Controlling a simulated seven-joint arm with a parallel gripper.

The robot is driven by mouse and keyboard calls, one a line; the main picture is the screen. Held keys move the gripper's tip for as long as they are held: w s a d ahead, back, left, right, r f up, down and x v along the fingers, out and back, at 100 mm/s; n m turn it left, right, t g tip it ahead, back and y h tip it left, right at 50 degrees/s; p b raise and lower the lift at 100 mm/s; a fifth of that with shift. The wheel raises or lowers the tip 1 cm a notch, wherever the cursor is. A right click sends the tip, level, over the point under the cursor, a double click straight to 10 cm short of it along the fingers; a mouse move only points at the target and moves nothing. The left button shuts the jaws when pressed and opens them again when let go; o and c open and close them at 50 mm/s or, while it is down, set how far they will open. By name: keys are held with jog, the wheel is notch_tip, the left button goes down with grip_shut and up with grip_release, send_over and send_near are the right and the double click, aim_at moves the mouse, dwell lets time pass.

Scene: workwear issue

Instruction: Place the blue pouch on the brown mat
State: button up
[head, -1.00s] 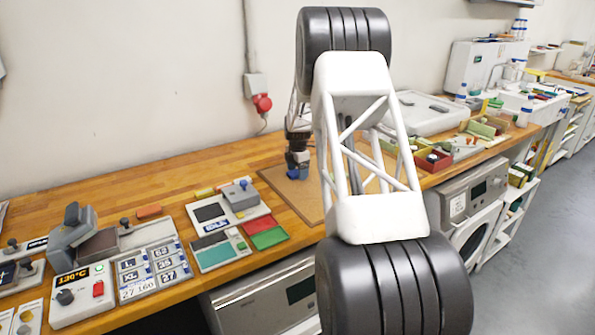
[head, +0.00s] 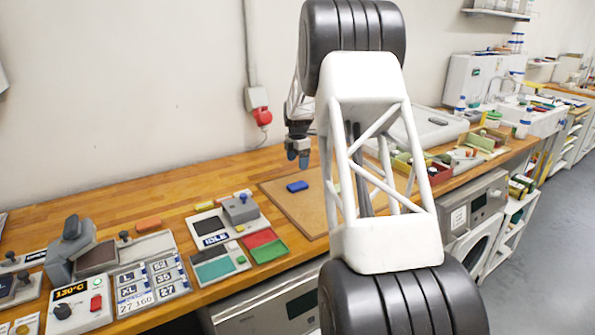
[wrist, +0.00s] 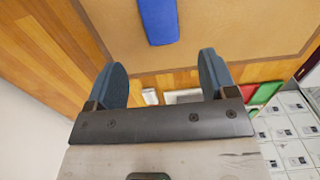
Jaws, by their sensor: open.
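The blue pouch (head: 297,186) lies flat on the brown mat (head: 293,210), near the mat's left side in the head view. In the wrist view the pouch (wrist: 159,20) also lies on the bare brown mat (wrist: 215,30), apart from the fingers. My gripper (head: 299,160) is above the back left part of the mat, open and empty, with clear space between it and the pouch. In the wrist view its two blue fingertips (wrist: 164,70) are spread wide with nothing between them. My arm hides the right part of the mat in the head view.
A panel with a grey block (head: 240,208) and red and green trays (head: 265,246) stands left of the mat. A red box (head: 438,173) and other boxes stand to the right. Bare wooden bench shows behind the mat.

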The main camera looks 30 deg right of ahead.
jog(key=shift+r, duration=1.1)
jog(key=s+a+r+m+t, duration=0.1)
jog(key=s+a+r+m, duration=0.45)
jog(key=s+a, duration=0.7)
jog(key=s+a+r+m, duration=0.3)
jog(key=s+a+r, duration=0.6)
jog(key=s+a, duration=0.3)
jog(key=s+a+f+m, duration=0.2)
jog(key=s+a+m, duration=0.1)
jog(key=s, duration=0.7)
jog(key=s+a+f+m+t, duration=0.1)
jog(key=s+a+f+m, duration=0.1)
jog(key=s+a, duration=0.4)
jog(key=s+a+f+m, duration=0.2)
jog(key=s+a+m, duration=0.2)
jog(key=s, duration=1)
jog(key=shift+a+m+t, duration=0.3)
jog(key=shift+a+m, duration=0.05)
jog(key=shift+a, duration=0.2)
